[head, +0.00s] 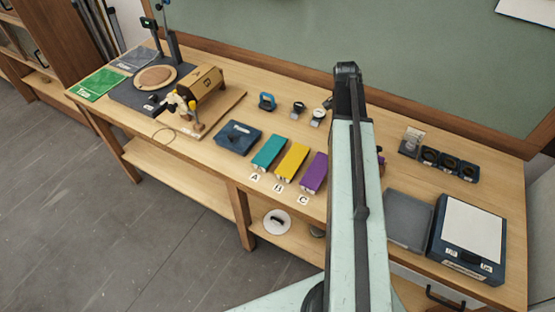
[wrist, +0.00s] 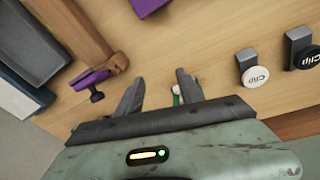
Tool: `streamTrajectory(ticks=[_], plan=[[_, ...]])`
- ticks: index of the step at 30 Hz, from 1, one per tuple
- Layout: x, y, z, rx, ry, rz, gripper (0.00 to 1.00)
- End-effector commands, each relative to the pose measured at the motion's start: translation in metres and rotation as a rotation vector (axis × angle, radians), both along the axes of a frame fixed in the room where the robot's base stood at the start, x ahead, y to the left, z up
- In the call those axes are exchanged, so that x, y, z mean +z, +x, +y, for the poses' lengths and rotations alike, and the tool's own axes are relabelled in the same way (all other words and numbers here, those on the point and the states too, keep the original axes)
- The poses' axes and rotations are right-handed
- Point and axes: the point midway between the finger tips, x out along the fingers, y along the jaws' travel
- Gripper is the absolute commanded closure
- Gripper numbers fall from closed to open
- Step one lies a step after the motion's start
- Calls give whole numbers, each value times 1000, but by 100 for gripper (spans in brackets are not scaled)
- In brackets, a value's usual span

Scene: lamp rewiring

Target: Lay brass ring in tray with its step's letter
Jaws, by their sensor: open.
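Three trays stand in a row on the bench in the head view: teal (head: 269,152) behind letter A, yellow (head: 292,161) behind letter B, and purple (head: 314,172) behind letter C. I cannot make out the brass ring in either view. My gripper (wrist: 158,90) is open in the wrist view, over bare wood, with no object gripped. A small green and white item (wrist: 178,93) shows by its right finger; I cannot tell what it is. In the head view my arm hides the gripper.
Two clips (wrist: 254,74) (wrist: 304,56) lie right of my gripper in the wrist view. A purple and brown item (wrist: 97,77) lies left. In the head view, a blue box (head: 238,138) is left of the trays, and a lamp assembly (head: 185,102) stands further left.

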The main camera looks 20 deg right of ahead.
Motion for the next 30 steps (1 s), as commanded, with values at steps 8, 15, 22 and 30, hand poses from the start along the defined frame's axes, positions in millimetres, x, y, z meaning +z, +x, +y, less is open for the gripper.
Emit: streamTrajectory(ticks=[8,15,22,30], plan=[[-4,-10,290,892,149,41,56],[-4,-31,363,1180,192,53,56],[-5,-30,363,1181,192,52,56],[-42,-30,362,1178,192,52,56]])
